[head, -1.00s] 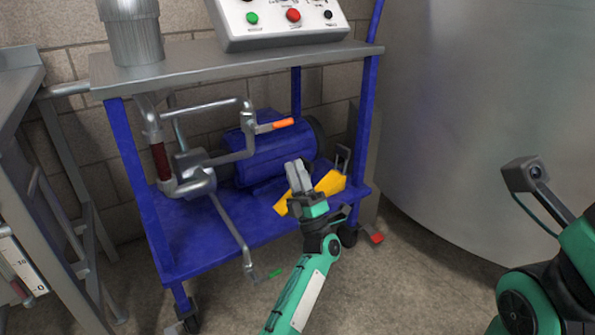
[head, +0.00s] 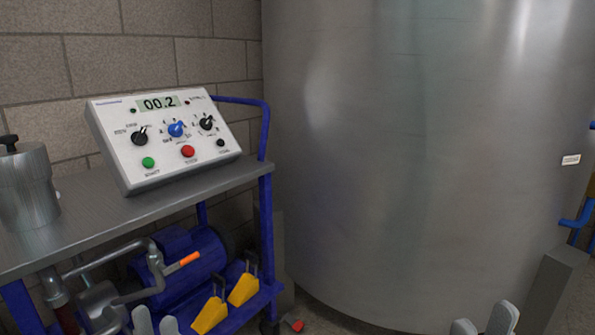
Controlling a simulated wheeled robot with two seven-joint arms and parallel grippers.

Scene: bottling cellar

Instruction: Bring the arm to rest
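My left gripper (head: 156,322) shows only its two grey fingertips at the bottom edge, in front of the blue lower shelf of the cart. The fingertips stand apart, with nothing seen between them. My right gripper (head: 483,322) also shows only its two fingertips at the bottom edge, in front of the big steel tank (head: 420,150). They too stand apart, with nothing seen between them. The rest of both arms is out of view.
The cart's steel top (head: 130,212) carries a white control box (head: 165,140) reading 00.2 and a steel canister (head: 25,190). Below are a blue pump motor (head: 180,262), an orange-handled valve (head: 190,258) and two yellow wedges (head: 210,315) (head: 243,290). A grey post (head: 555,290) stands right.

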